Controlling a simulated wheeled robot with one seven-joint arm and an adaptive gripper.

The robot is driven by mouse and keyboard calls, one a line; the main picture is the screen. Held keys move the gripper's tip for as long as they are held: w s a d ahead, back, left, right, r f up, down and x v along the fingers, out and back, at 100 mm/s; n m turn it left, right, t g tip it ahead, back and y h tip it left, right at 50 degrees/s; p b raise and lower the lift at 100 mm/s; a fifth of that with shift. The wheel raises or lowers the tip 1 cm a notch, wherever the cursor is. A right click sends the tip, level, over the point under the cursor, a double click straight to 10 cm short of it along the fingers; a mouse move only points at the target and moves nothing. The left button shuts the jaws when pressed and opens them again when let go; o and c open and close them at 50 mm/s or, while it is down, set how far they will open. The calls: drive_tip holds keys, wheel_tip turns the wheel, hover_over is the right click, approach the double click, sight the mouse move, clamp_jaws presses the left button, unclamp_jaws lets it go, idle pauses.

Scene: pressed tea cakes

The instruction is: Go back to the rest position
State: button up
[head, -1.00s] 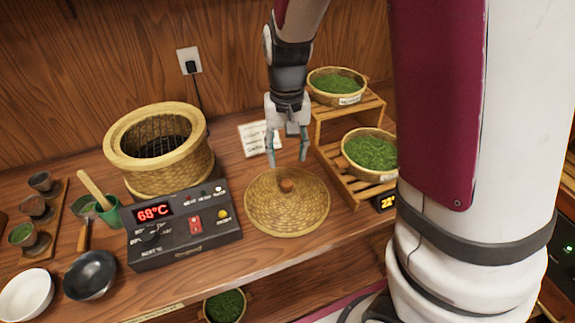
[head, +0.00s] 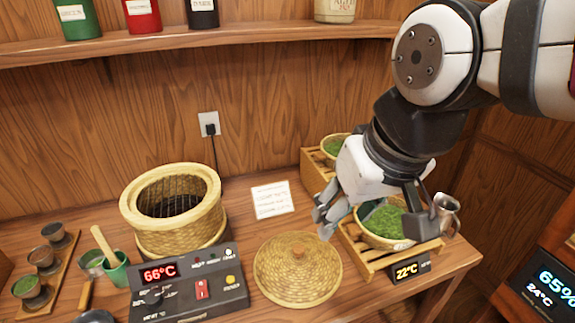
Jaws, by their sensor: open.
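My gripper (head: 327,218) is open and empty in the head view. My arm comes in from the upper right and hides part of the wooden rack. The round woven lid (head: 297,270) with a wooden knob lies flat on the table, below and left of the gripper, with nothing holding it.
A woven steamer (head: 133,205) stands open behind a control box (head: 188,293) reading 66°C. A shelf (head: 250,38) with canisters runs above. A white card (head: 272,200) lies behind the lid.

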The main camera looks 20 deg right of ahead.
drive_tip(key=shift+s+d+r+t, duration=0.1)
drive_tip(key=shift+s+r+t, duration=0.1)
drive_tip(key=shift+s, duration=0.45)
drive_tip(key=shift+s+d+r+t, duration=0.1)
drive_tip(key=shift+s+t, duration=0.1)
drive_tip(key=shift+s, duration=0.4)
idle(1.2)
